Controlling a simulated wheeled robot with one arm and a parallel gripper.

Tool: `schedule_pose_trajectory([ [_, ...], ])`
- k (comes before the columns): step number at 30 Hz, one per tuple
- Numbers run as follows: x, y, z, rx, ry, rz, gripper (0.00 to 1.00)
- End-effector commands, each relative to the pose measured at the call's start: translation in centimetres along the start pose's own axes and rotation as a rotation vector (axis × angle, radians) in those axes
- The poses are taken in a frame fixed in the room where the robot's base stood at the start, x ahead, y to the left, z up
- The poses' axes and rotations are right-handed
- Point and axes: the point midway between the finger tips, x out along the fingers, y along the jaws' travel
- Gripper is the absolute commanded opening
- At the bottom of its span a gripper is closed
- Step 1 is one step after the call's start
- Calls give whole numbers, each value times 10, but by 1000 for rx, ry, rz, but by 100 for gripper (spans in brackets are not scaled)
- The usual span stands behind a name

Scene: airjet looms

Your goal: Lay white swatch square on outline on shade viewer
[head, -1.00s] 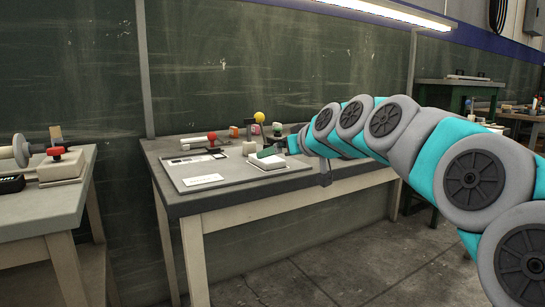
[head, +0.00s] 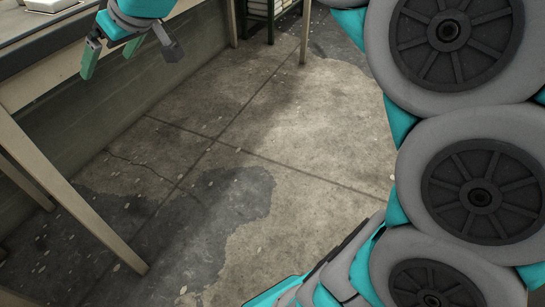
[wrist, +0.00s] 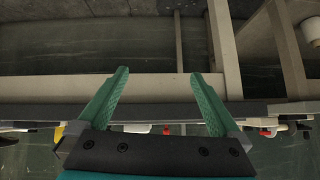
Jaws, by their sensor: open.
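My gripper (head: 130,62) hangs in front of the worktable's edge, at the upper left of the head view, low beside the table. In the wrist view its two green fingers (wrist: 160,78) are spread apart with nothing between them. The worktable (head: 62,42) is cut off by the head view's upper left corner. A white-topped block (head: 50,4) on it is partly out of frame; I cannot tell whether it is the shade viewer. I cannot make out the white swatch or the outline in either current view.
The wrist view shows the table's edge (wrist: 150,110), with small red and yellow items partly hidden behind my gripper. A table leg (head: 75,215) stands at the left of the head view. The concrete floor (head: 280,150) is clear in the middle.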

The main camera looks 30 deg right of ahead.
Motion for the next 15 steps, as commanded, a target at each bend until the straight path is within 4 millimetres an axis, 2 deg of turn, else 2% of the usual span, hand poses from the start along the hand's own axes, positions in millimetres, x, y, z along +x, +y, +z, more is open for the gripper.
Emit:
schedule_pose_trajectory([
  [1,1,-4,44,31,-93,11,100],
  [2,1,-6,69,53,-149,21,100],
  [3,0,-9,106,87,-231,35,100],
  [5,-5,-12,161,145,-348,62,100],
  [6,-11,-13,197,186,-426,84,100],
  [8,-22,-16,249,251,-535,118,100],
  [9,-31,-19,281,295,-605,141,100],
  [12,-54,-25,346,393,-746,196,100],
  [15,-72,-32,391,468,-848,237,100],
])
